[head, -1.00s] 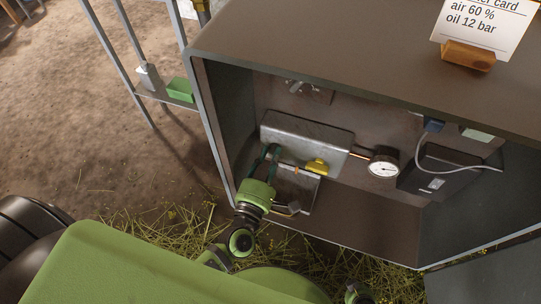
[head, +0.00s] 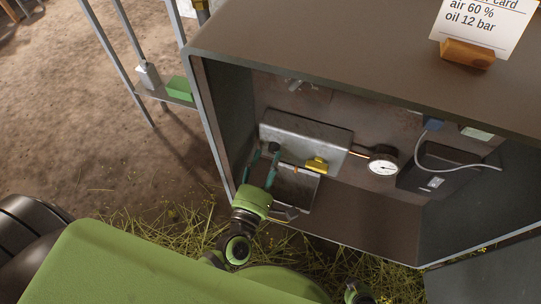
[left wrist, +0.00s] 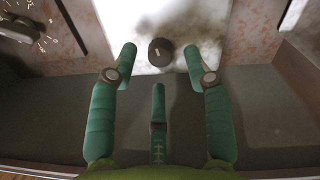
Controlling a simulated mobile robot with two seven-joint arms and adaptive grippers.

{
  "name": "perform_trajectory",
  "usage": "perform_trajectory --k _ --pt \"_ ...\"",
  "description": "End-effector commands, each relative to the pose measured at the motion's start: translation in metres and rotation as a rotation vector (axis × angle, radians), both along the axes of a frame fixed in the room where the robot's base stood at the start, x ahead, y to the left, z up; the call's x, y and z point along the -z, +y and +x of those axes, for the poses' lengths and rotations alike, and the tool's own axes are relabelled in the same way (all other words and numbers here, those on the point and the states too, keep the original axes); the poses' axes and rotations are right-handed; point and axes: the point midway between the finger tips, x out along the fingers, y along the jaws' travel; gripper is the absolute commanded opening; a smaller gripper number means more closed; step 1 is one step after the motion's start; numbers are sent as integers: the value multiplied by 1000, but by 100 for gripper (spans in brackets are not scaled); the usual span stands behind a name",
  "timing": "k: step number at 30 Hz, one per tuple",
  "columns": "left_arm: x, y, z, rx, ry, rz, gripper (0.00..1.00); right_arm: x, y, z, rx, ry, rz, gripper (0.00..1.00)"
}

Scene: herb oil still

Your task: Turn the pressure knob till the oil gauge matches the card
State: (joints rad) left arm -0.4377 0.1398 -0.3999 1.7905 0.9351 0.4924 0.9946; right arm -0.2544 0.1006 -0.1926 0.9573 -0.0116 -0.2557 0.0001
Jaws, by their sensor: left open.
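My left gripper (head: 264,162) is open in front of the metal block (head: 330,137) inside the cabinet. In the left wrist view, a round dark knob (left wrist: 160,52) with a pale mark lies between the spread fingertips, with gaps on both sides. I cannot read a label on it. The round white gauge (head: 383,161) joins the block's right side by a copper-coloured pipe; its needle is too small to read surely. The white card (head: 485,25) on the cabinet top reads "air 60 %" and "oil 12 bar".
A yellow handle (head: 317,165) sits on the block right of my left gripper. A dark box (head: 437,178) with a grey cable stands at the right. The left wrist view shows a dark dial (left wrist: 22,30) with white marks at upper left. The cabinet's left wall (head: 222,125) is close.

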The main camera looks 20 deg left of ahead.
Motion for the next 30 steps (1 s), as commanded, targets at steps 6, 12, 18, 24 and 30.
perform_trajectory --k 6,12,18,24,30 --pt "3 1 -49 3 5 1 49 0 0 0 1 1 0 0" --pt "4 2 -84 3 2 1 49 0 0 -1 1 1 0 0" --pt "4 2 -100 1 0 -1 49 0 0 -1 1 1 0 0" --pt "4 2 -101 2 -2 -1 49 0 0 0 1 1 0 0" --pt "4 2 -101 2 -2 -1 49 0 0 0 1 2 0 0"
